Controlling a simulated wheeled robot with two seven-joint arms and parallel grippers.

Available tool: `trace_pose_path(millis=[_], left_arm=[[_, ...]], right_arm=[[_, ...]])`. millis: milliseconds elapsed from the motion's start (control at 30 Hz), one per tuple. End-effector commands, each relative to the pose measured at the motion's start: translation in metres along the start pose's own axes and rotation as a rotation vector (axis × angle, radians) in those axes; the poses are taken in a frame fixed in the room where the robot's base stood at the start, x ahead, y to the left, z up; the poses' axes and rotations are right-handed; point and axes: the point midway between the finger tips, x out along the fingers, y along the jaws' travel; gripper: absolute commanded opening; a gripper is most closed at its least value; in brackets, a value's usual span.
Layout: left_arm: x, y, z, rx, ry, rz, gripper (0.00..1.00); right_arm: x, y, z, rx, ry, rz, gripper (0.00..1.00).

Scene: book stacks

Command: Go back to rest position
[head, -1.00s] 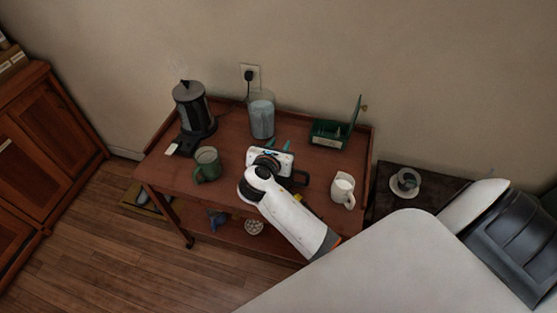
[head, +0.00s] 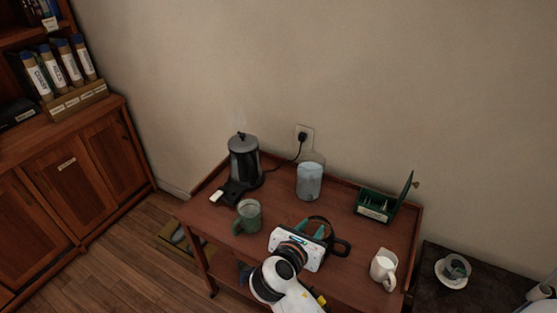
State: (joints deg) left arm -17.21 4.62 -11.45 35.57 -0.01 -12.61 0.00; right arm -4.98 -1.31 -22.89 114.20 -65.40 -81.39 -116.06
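My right gripper (head: 306,240) shows in the head view above the front middle of the wooden cart (head: 290,195). Its white palm faces the camera, and teal finger parts show just beyond it. A dark-handled round pot (head: 343,246) lies right behind and beside the gripper. The palm hides most of the fingertips, so I cannot tell whether they are apart, shut, or touching the pot. My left gripper is not in view.
On the cart stand a kettle (head: 244,160), a green mug (head: 248,216), a glass canister (head: 309,181), an open green box (head: 377,205) and a white pitcher (head: 384,268). A dark side table (head: 429,272) holds a cup on a saucer (head: 453,271). A cabinet (head: 75,180) stands left.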

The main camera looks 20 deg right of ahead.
Motion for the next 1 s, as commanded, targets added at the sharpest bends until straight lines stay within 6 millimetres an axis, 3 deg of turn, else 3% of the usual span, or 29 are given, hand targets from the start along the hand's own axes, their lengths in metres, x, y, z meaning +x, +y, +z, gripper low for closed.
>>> trace_pose_path(millis=[133,233,367,600,800,1000], left_arm=[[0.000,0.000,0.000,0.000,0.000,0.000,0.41],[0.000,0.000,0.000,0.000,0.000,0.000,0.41],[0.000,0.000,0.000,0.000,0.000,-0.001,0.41],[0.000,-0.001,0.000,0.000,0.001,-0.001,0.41],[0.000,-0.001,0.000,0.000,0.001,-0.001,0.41],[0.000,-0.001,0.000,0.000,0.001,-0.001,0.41]], right_arm=[[0.001,0.002,0.003,0.025,-0.012,0.000,0.31],[0.001,0.013,0.015,0.149,-0.077,0.002,0.31],[-0.002,0.039,0.045,0.495,-0.244,0.039,0.31],[-0.033,0.087,0.096,1.255,-0.579,0.290,0.31],[-0.061,0.107,0.113,1.632,-0.718,0.525,0.31],[-0.085,0.119,0.119,1.871,-0.791,0.735,0.31]])
